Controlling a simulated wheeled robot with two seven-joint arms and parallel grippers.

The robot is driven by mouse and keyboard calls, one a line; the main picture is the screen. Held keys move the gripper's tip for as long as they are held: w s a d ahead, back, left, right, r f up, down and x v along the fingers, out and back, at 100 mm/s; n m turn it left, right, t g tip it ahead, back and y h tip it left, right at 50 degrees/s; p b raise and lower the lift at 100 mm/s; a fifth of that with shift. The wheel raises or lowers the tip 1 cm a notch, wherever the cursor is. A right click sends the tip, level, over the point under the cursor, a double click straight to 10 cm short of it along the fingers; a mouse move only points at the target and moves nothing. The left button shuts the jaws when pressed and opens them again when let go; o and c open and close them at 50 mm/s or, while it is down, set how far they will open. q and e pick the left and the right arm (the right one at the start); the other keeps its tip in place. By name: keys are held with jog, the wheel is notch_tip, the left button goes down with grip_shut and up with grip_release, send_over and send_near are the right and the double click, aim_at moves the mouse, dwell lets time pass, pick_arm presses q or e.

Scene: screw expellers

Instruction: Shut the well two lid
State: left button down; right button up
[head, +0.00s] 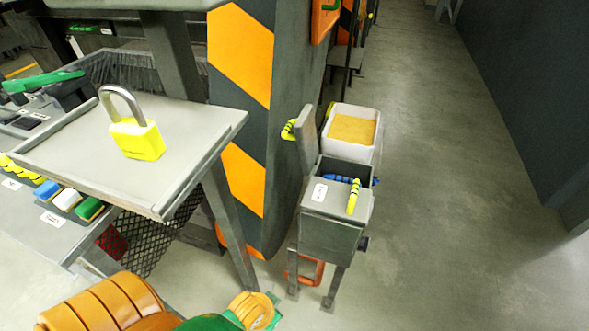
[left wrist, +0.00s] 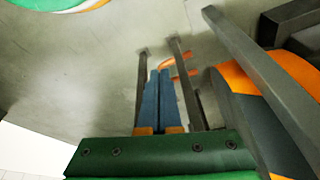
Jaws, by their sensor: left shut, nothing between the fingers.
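A dark grey well box (head: 332,236) stands on legs beside the striped column in the head view. A flat lid (head: 332,203) with a white label and a yellow-black handle covers its front part. Behind it the box is open, with something blue (head: 340,179) inside. A second lid (head: 306,138) stands upright at its left, with a yellow-black handle (head: 289,129). I cannot read which well is two. My left gripper (left wrist: 160,74), in the left wrist view, has its blue fingers together and empty, pointing towards grey legs and an orange part near the floor.
A light bin with an orange top surface (head: 352,130) stands behind the well box. The striped column (head: 243,120) and a grey table (head: 70,170) with a yellow padlock (head: 137,138) are at left. Open floor (head: 450,200) lies to the right.

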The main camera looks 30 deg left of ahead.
aim_at(288, 135)
pick_arm(q)
jog(key=w+a+r+n+t+p, duration=0.1)
jog(key=w+a+r+n+t, duration=0.1)
jog(key=a+r+n+t, duration=0.65)
jog(key=w+d+r+n+t+p, duration=0.15)
jog(key=r+n, duration=0.45)
jog(key=r, duration=0.8)
jog(key=w+a+r+n+t, duration=0.3)
jog(key=a+r+n+t, duration=0.3)
jog(key=r, duration=0.5)
jog(key=shift+n+g, duration=0.35)
jog(key=shift+g, duration=0.05)
jog(key=w, duration=0.6)
jog(key=w+r+b, duration=0.1)
jog(key=w, duration=0.6)
jog(key=w+d, duration=0.1)
jog(key=w, duration=0.5)
jog(key=shift+w+d+r+b, duration=0.1)
jog(key=shift+w+r+b, duration=0.05)
jog(key=shift+w+b, duration=0.2)
pick_arm(e)
jog(key=shift+s+a+r, duration=0.6)
jog(key=shift+s+a, duration=0.1)
jog(key=shift+a, duration=0.05)
pick_arm(q)
jog(key=shift+r, duration=0.1)
pick_arm(e)
jog(key=shift+d+r, duration=0.1)
